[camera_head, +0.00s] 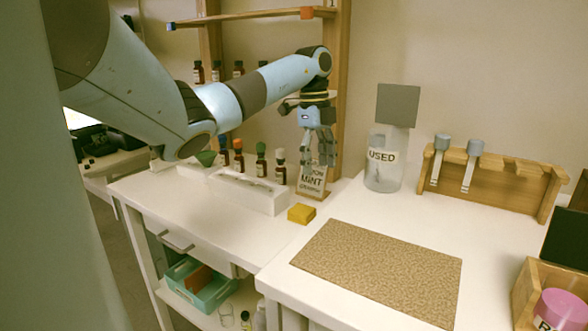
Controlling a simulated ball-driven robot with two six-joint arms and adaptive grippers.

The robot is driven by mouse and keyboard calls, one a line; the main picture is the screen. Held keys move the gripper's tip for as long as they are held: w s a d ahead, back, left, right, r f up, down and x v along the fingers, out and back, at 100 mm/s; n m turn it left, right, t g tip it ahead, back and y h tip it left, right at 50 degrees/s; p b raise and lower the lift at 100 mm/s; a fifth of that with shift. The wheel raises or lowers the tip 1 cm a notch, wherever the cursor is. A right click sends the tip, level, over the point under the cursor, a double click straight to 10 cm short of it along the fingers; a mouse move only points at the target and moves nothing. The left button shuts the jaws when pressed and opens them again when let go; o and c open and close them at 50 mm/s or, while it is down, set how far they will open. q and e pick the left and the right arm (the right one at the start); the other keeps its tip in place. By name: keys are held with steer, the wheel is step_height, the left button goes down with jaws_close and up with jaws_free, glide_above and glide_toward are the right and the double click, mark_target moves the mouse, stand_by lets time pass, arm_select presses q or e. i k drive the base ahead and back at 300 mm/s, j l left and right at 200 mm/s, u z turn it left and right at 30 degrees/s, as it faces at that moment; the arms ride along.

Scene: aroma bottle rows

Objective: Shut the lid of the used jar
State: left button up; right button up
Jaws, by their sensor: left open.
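The used jar (383,172) is a clear container with a "USED" label, standing at the back of the right-hand table. Its lid (398,105) is a flat grey square that stands raised, upright above the jar, so the jar is open. My left gripper (318,160) points down, open and empty, left of the jar and apart from it. It hangs in front of a small sign card (312,180) whose lettering includes "MINT", and hides part of it. My right gripper is out of view.
Several small bottles (281,168) stand behind a white tray (250,193) at left. A yellow block (301,213) lies near the sign. A wooden rack (493,183) with two hanging droppers stands right of the jar. A cork mat (383,268) lies in front; the tabletop between is clear.

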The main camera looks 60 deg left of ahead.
mark_target(397, 105)
steer(key=u, duration=0.85)
